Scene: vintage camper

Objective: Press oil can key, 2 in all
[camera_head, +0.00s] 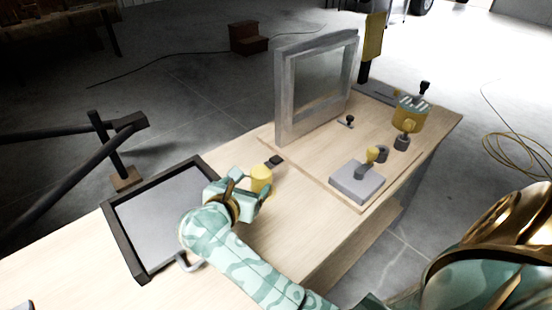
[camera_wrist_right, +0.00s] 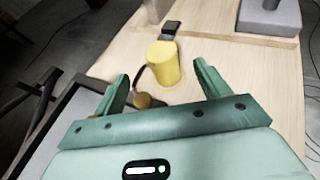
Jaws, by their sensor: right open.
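A yellow cylinder (camera_head: 261,178), which looks like the oil can, stands on the wooden bench. My left gripper is not in view.
A dark-framed grey tray (camera_head: 125,236) lies left of my right gripper. A grey upright frame (camera_head: 284,100) stands behind. A grey block with a knob (camera_head: 352,188) and a yellow pot (camera_head: 412,121) stand to the right. Bare wood lies between can and block.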

